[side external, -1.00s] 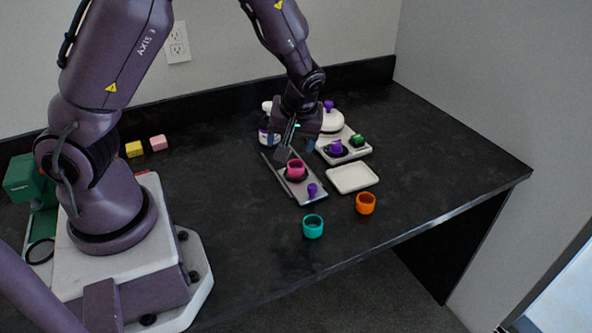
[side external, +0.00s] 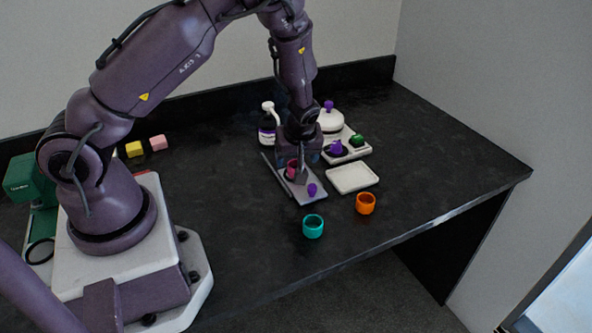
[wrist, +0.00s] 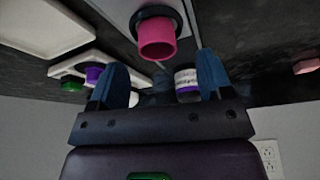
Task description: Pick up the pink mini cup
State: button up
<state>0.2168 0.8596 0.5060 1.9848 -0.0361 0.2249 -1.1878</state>
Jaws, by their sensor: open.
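In the wrist view the pink cup (wrist: 157,38) sits in a dark ring just beyond and between my gripper's two blue fingertips (wrist: 160,72). The fingers are apart with nothing between them. I cannot tell in the side view whether a finger touches the cup.
A teal cup (side external: 313,227) and an orange cup (side external: 365,203) stand in front. The table's right side is clear.

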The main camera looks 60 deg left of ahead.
aim_at(296, 162)
jog(key=x, duration=0.3)
jog(key=shift+w+f, duration=0.1)
jog(key=shift+f, duration=0.15)
jog(key=c, duration=1.1)
jog(key=shift+r, duration=0.15)
